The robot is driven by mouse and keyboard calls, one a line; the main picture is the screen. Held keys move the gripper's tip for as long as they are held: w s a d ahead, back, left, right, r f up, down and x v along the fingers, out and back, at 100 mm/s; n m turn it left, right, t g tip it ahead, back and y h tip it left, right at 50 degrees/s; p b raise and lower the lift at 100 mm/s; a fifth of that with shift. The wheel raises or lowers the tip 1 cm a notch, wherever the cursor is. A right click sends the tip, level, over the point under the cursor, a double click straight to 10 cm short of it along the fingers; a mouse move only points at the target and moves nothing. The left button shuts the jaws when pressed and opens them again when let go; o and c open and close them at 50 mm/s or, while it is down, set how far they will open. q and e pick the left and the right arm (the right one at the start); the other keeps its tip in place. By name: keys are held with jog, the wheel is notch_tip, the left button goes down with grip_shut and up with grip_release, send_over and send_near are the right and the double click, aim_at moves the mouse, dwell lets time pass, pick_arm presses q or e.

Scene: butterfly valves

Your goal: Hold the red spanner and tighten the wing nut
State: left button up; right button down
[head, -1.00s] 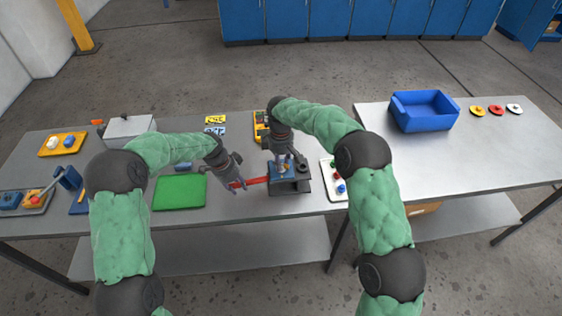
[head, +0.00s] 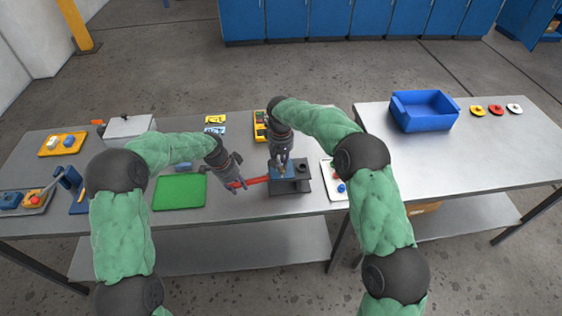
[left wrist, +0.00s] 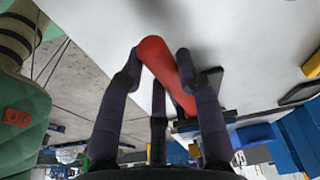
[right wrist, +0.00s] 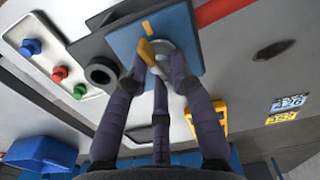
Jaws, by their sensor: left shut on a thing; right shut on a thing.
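The red spanner (head: 256,180) runs from my left gripper (head: 236,185) to the blue-topped fixture on the table. In the left wrist view the fingers are closed around the red handle (left wrist: 162,62). My right gripper (head: 280,170) points down over the fixture's blue plate (head: 291,172). In the right wrist view its fingers are closed on the brass-coloured wing nut (right wrist: 150,52), above a grey round part (right wrist: 165,66) on the blue plate (right wrist: 190,38). The fingers hide part of the nut. The spanner's far end is hidden at the fixture.
A white tray (head: 327,177) with coloured knobs stands close right of the fixture. A green mat (head: 180,191) lies to the left. A yellow multimeter (head: 260,125) lies behind. A blue bin (head: 424,111) stands on the right table.

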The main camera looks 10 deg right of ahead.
aim_at(280, 163)
pick_arm(q)
jog(key=shift+d, duration=0.15)
pick_arm(e)
jog(key=shift+w+a+r+m, duration=0.15)
jog(key=shift+r+m, duration=0.1)
jog(key=shift+m, duration=0.35)
jog(key=shift+w+r+m, duration=0.15)
jog(key=shift+r+m, duration=0.1)
jog(key=shift+m, duration=0.35)
jog(key=shift+r, duration=0.1)
jog(key=c, duration=1.1)
grip_release()
jog(key=shift+o, duration=0.2)
jog(key=shift+f, duration=0.25)
pick_arm(q)
jog(key=shift+r, duration=0.1)
pick_arm(e)
jog(key=shift+s, duration=0.1)
pick_arm(q)
jog(key=shift+w, duration=0.1)
pick_arm(e)
notch_tip(280, 163, up, 12)
